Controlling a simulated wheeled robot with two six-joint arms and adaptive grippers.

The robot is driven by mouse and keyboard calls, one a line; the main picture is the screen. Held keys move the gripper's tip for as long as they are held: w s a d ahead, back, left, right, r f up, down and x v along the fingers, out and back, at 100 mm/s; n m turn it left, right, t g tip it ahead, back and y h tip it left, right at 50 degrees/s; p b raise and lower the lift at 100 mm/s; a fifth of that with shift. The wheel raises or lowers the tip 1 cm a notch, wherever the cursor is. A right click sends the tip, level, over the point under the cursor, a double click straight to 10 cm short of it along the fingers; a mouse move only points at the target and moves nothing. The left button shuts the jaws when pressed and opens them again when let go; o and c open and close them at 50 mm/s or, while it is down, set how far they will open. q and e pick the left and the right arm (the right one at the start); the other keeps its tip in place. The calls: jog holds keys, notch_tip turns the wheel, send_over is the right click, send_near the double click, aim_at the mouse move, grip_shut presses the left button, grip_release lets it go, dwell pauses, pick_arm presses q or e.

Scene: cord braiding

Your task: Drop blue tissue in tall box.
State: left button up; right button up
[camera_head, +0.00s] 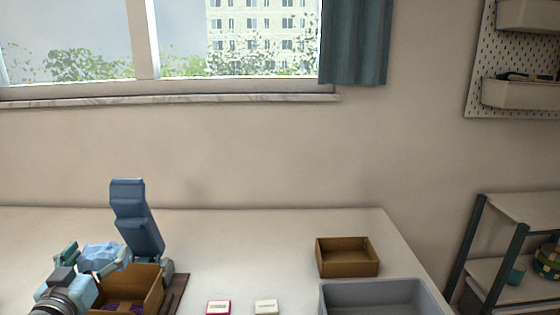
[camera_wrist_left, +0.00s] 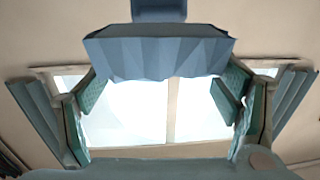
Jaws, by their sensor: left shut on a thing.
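A crumpled light-blue tissue (camera_head: 101,256) is held up at the lower left of the head view. It shows as a wide faceted blue piece in the left wrist view (camera_wrist_left: 158,52). My left gripper (camera_head: 95,268) is shut on the tissue, with teal fingers at either side. The tissue and gripper are at the left side of a brown box (camera_head: 150,291), overlapping it in the picture; I cannot tell the height between them. The box is open-topped with purple contents partly seen. Which box is the tall one is unclear. My right gripper is out of view.
A tall blue jointed piece (camera_head: 137,218) rises behind the brown box. A second brown box (camera_head: 347,269), open and empty, stands right, with a grey bin (camera_head: 372,284) in front. The table's back middle is clear.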

pick_arm(q)
jog(key=shift+a+f+n+y, duration=0.2)
jog(key=shift+a+f+y, duration=0.15)
jog(key=shift+a, duration=0.3)
jog(key=shift+a+f+n+y, duration=0.2)
jog(key=shift+a+f+y, duration=0.15)
jog(key=shift+a, duration=0.25)
notch_tip(320, 180, down, 6)
jog(key=b, duration=0.6)
jog(key=shift+r+b, duration=0.15)
jog(key=shift+b, duration=0.2)
jog(key=o, duration=0.7)
jog(key=s, duration=0.2)
jog(key=s+d, duration=0.1)
jog(key=s, duration=0.4)
jog(key=shift+s+d, duration=0.2)
jog(key=shift+d, duration=0.05)
